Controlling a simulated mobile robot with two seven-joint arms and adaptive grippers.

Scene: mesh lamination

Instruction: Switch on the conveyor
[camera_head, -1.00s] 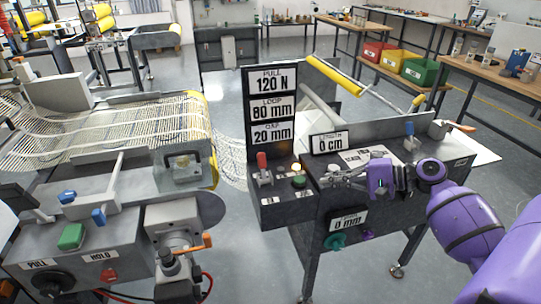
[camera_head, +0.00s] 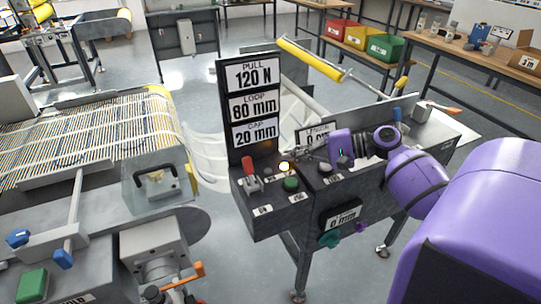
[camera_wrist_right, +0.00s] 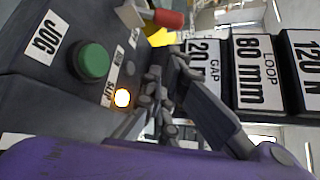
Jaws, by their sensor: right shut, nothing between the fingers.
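The conveyor's control box (camera_head: 270,215) stands in the middle of the head view. On its top left is a red-handled switch (camera_head: 248,165), tilted up; its red handle also shows at the top of the right wrist view (camera_wrist_right: 168,18). A green button (camera_head: 291,184) is to its right, with a JOG label beside it in the wrist view. My right gripper (camera_head: 303,153) is shut and empty, just right of the lamp, above the panel. In the wrist view its fingers (camera_wrist_right: 160,90) partly cover the panel.
A tall sign (camera_head: 252,105) reading 120 N, 80 mm and 20 mm rises behind the switch. A length display (camera_head: 313,133) is partly hidden behind my gripper. The mesh machine (camera_head: 90,125) is at the left.

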